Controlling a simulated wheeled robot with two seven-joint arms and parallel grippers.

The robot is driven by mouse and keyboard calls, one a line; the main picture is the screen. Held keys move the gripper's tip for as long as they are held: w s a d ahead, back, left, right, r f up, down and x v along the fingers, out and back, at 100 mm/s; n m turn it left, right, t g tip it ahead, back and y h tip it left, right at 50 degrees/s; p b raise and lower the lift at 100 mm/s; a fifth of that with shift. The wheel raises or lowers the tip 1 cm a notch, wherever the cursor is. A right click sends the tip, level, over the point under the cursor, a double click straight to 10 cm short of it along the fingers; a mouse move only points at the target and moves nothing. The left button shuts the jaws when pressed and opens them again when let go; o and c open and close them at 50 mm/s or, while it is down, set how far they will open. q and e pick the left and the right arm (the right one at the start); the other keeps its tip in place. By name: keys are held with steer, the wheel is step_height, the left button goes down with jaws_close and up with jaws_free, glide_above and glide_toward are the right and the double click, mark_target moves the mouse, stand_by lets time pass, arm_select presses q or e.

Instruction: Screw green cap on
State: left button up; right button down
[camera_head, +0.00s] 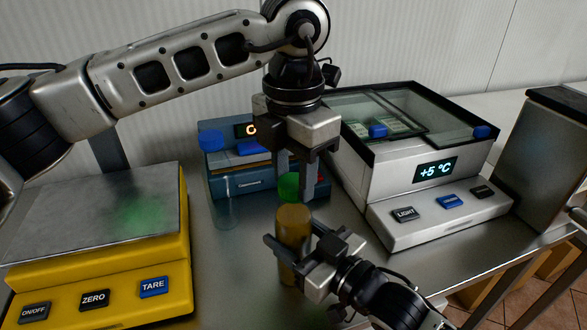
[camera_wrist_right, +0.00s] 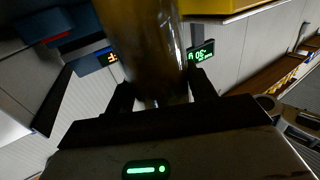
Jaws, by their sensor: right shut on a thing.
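An amber-brown jar or bottle (camera_head: 293,232) stands upright in my right gripper (camera_head: 291,262), which is shut on it; its glassy side fills the upper middle of the right wrist view (camera_wrist_right: 145,45). A green cap (camera_head: 289,186) shows just above and behind the jar's top edge. My left gripper (camera_head: 296,178) points down over the jar, its fingers on either side of the cap in the picture. I cannot tell whether the fingers touch the cap, or whether the cap rests on the jar.
A yellow scale (camera_head: 185,255) stands at the left. A glass-topped cooling box (camera_head: 385,190) is at the right. The steel counter (camera_head: 240,270) is bare left of the jar.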

arm_select(q)
steer(key=c, duration=0.3)
steer(key=shift+c, duration=0.2)
steer(key=o, duration=1.2)
steer(key=shift+c, duration=0.2)
step_height(320, 180, up, 12)
arm_select(e)
steer(key=shift+c, duration=2.2)
jaws_free()
